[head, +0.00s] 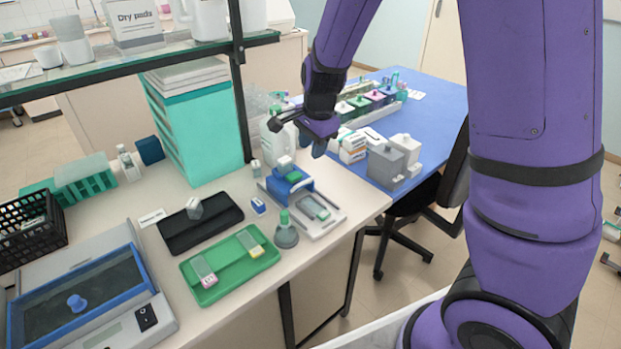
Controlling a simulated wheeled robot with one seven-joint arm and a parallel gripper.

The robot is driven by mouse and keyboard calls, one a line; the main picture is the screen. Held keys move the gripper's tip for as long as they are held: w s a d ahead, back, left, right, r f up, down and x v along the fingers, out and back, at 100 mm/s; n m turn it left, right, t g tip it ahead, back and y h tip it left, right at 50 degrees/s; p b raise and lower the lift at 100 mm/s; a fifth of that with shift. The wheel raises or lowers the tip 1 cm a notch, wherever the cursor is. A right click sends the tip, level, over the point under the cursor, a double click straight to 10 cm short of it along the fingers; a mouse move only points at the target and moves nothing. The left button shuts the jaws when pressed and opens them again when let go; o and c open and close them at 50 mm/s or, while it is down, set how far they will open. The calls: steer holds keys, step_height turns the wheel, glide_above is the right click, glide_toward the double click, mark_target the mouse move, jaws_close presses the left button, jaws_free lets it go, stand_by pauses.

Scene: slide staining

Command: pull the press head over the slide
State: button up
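A slide (315,208) lies in a grey holder on the base's near right part, uncovered and apart from the press head. My gripper (272,121) is in the air above and behind the press, in front of a white jug. Its dark fingers point left and look clear of the knob. They are too small to tell open from shut.
A grey-green bulb (286,235) stands close to the base's near left side. A green tray (232,273) with slides and a black tray (181,231) lie left. A shelf post (240,90) rises behind. Grey containers (385,168) stand on the blue table at right.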

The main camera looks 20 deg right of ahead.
glide_toward(308, 176)
steer(key=s+a+f, duration=0.1)
steer(key=s+f, duration=0.1)
steer(key=f, duration=0.1)
steer(key=s+a+f, duration=0.1)
steer(key=f, duration=0.1)
steer(key=shift+s+a+f, duration=0.15)
steer(key=shift+s+a, duration=0.2)
steer(key=shift+s, duration=0.05)
jaws_close()
